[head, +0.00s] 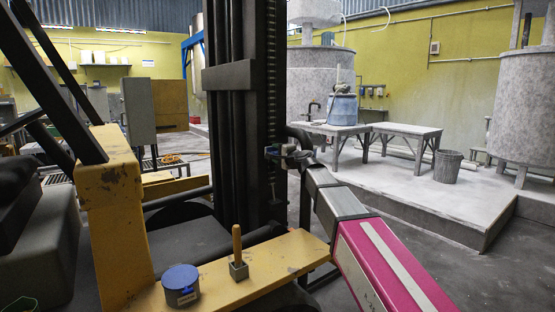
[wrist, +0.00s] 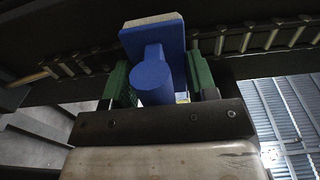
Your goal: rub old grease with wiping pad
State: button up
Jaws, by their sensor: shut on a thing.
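The blue wiping pad (wrist: 153,78) is between the green fingers of my gripper (wrist: 162,82) in the wrist view. Its rounded handle points toward the camera and a pale edge shows at its far end. The pad is up against or close to a dark beam with a chain-like row of links; I cannot tell if they touch. In the head view my gripper (head: 284,153) is at the lower right side of the black mast (head: 232,110). I cannot make out the old grease on the dark surfaces.
A blue lidded tin (head: 181,283) and a wooden-handled brush (head: 238,257) stand on the yellow ledge (head: 270,262) in front.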

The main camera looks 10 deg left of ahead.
aim_at(273, 175)
jog(key=shift+r, duration=0.35)
jog(key=shift+r, duration=1.7)
jog(key=shift+f, duration=0.1)
jog(key=shift+d+f, duration=0.1)
jog(key=shift+f, duration=5.3)
jog(key=shift+w+a+f, duration=0.1)
jog(key=shift+a+f, duration=0.1)
jog(key=shift+f, duration=1.6)
